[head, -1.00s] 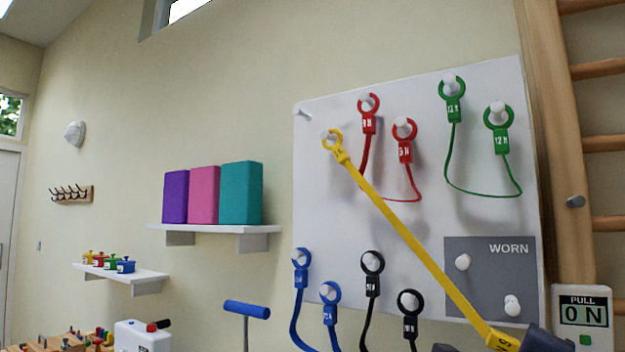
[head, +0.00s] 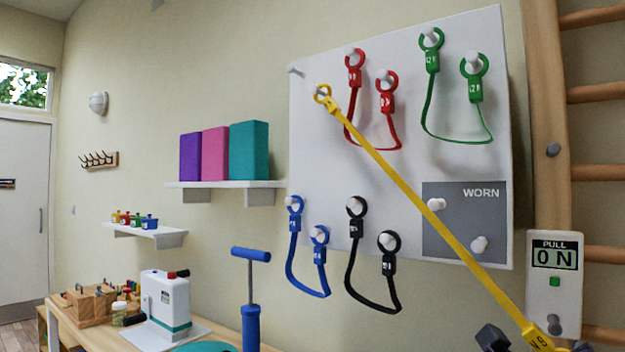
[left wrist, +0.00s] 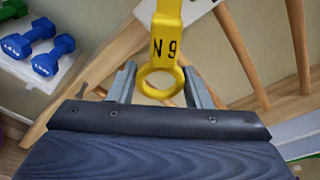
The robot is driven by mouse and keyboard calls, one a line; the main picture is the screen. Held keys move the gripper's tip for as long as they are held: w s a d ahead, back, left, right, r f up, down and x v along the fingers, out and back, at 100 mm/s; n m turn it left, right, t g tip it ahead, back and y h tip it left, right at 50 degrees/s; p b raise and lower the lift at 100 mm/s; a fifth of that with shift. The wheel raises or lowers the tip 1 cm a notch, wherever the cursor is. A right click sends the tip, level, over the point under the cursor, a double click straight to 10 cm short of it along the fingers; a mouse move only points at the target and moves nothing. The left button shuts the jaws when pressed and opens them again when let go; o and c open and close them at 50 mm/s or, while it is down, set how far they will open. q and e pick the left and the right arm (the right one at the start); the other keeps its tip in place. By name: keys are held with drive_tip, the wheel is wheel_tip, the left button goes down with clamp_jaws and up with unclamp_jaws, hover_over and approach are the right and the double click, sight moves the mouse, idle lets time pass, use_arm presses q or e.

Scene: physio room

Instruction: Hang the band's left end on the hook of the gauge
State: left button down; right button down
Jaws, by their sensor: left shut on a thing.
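The yellow band (head: 412,199) runs taut from a peg at the board's upper left, where one ring hangs, down to the lower right. The band's end is just left of and below this hook, apparently apart. My right gripper is out of view.
The white pegboard (head: 400,175) holds red, green, blue and black bands, and a grey WORN patch with two bare pegs. Wooden wall bars (head: 595,173) stand at right. A table (head: 85,335) with a white device and a blue-handled pump is at lower left.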

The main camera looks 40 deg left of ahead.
sight(555, 331)
use_arm(q)
drive_tip(key=shift+f, duration=0.1)
idle(0.4)
drive_tip(key=shift+w+p, duration=1.05)
drive_tip(key=shift+w, duration=3.7)
drive_tip(key=shift+w, duration=0.15)
drive_tip(key=shift+w, duration=0.45)
drive_tip(key=shift+w+p, duration=0.6)
drive_tip(key=shift+w, duration=0.55)
drive_tip(key=shift+w, duration=0.3)
drive_tip(key=shift+w, duration=0.3)
